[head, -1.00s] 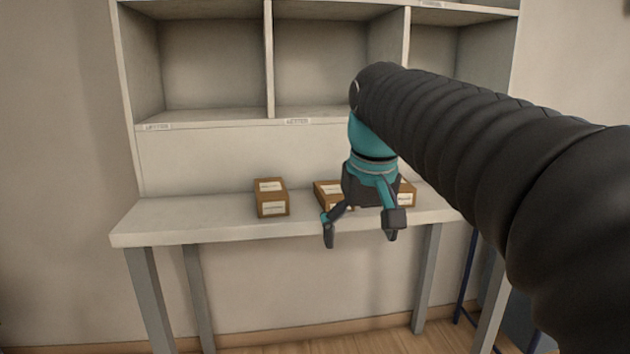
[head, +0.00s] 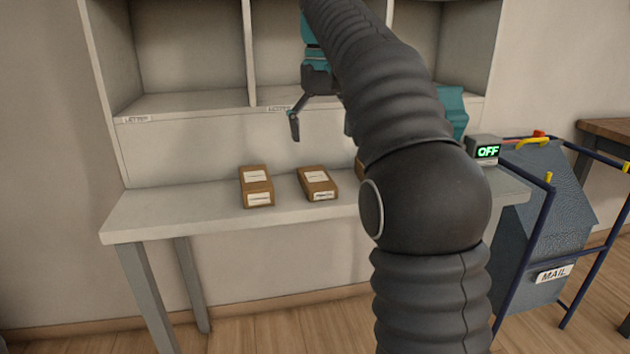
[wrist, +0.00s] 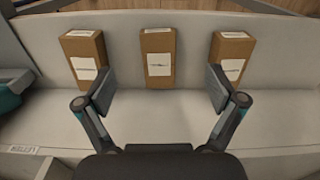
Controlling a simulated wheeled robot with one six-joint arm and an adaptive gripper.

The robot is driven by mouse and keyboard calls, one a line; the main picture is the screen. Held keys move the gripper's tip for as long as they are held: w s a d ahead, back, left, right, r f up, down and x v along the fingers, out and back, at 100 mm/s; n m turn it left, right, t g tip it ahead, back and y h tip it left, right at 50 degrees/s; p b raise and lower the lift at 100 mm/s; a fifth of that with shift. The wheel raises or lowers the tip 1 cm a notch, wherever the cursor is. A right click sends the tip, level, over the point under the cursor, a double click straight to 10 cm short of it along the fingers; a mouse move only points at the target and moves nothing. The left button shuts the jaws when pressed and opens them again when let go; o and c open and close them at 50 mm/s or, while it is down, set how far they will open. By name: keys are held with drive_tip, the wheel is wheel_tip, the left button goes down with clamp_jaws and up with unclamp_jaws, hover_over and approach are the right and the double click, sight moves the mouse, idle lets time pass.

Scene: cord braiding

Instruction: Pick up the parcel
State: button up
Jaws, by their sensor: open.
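Three brown cardboard parcels with white labels lie in a row on the grey table. In the head view, the left parcel (head: 256,187) and the middle parcel (head: 318,183) show fully, and the right parcel (head: 360,169) is mostly hidden by my arm. The wrist view shows the row from above: one parcel at left (wrist: 87,58), one in the middle (wrist: 158,57), one at right (wrist: 231,56). My gripper (head: 321,126) is open and empty, above the table in front of the shelf. In the wrist view, its spread fingers (wrist: 159,90) frame the middle parcel, apart from it.
A pigeonhole shelf (head: 120,60) stands behind and above the table (head: 150,216). A teal thing (head: 453,108) and a box reading OFF (head: 487,150) are at the table's right end. A blue-framed MAIL bag (head: 545,225) stands right. The table's left end is clear.

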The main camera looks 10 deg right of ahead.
drive_tip(key=b, duration=0.2)
hover_over(324, 189)
drive_tip(key=f, duration=0.7)
drive_tip(key=shift+a, duration=0.2)
drive_tip(key=shift+d+f+b, duration=0.15)
drive_tip(key=shift+f+b, duration=0.4)
drive_tip(key=shift+f, duration=2.05)
drive_tip(key=c, duration=1.2)
